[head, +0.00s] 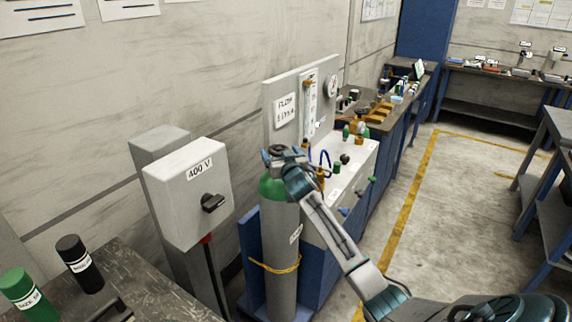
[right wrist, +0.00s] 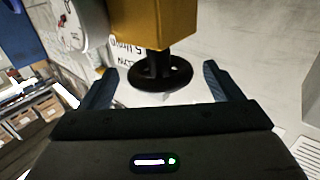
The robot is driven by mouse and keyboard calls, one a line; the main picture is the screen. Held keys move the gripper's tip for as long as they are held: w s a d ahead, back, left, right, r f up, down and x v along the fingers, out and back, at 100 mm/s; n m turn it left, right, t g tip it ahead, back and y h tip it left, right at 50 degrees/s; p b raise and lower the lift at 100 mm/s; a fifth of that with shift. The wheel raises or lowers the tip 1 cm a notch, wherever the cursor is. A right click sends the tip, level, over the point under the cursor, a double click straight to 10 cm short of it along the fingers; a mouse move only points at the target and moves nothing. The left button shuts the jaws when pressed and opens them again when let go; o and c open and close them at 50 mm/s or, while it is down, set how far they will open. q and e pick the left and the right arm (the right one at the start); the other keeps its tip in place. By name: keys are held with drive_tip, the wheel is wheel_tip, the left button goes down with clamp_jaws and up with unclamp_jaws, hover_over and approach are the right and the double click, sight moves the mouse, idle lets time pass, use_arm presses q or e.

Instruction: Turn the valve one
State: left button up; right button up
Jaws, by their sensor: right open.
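A grey gas cylinder (head: 281,262) with a green shoulder stands upright, strapped with a yellow band. My right gripper (head: 281,156) is at the cylinder's top and hides much of its valve there. In the right wrist view, a black round handwheel (right wrist: 160,76) sits on a short stem under a brass-coloured block (right wrist: 152,22). My right gripper (right wrist: 162,88) is open, with one finger on each side of the handwheel and a visible gap at both sides. I see no label naming this valve. My left gripper is not in view.
A bench with two capped bottles is at lower left. The floor (head: 440,215) at right is clear.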

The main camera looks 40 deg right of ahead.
drive_tip(key=b+v, duration=0.3)
drive_tip(key=v, duration=0.6)
drive_tip(key=shift+s, duration=0.2)
